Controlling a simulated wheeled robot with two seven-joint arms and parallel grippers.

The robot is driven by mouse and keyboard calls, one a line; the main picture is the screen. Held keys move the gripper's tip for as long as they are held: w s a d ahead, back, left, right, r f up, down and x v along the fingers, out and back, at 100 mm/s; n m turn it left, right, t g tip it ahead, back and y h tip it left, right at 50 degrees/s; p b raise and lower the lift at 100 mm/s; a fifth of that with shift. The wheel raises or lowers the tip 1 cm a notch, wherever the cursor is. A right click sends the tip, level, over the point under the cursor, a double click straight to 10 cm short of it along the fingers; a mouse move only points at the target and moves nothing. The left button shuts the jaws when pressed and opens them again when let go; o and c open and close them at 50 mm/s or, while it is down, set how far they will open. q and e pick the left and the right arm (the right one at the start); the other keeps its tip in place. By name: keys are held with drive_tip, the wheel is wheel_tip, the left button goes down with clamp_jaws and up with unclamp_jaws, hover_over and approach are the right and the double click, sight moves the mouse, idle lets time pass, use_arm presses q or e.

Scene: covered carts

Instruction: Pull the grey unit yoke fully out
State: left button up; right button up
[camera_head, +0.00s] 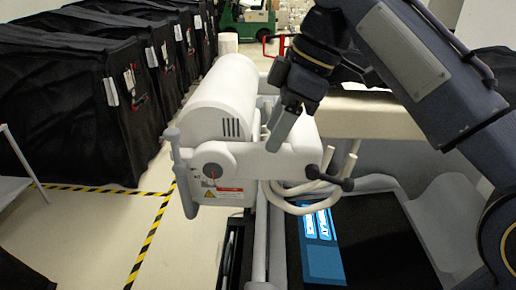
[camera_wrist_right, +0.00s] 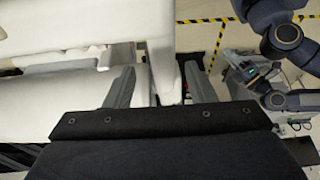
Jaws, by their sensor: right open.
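The grey unit (camera_head: 225,100) is a pale grey cylinder in the middle of the head view. Its yoke (camera_head: 255,160) is the pale bracket at the cylinder's near end, with a dark round pivot and warning labels. My right gripper (camera_head: 277,128) reaches down over the yoke from the upper right. In the right wrist view, its two fingers (camera_wrist_right: 158,88) are apart, with a narrow pale upright part (camera_wrist_right: 163,65) between them. I cannot tell whether the fingers touch it.
Black covered carts (camera_head: 75,105) line the left side. Yellow-black tape (camera_head: 150,240) marks the pale floor. A green forklift (camera_head: 245,18) stands far back.

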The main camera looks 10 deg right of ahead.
sight(261, 158)
drive_tip(key=x, duration=0.6)
drive_tip(key=shift+s+a+f, duration=0.1)
drive_tip(key=shift+a+f, duration=0.05)
drive_tip(key=shift+f, duration=0.2)
clamp_jaws()
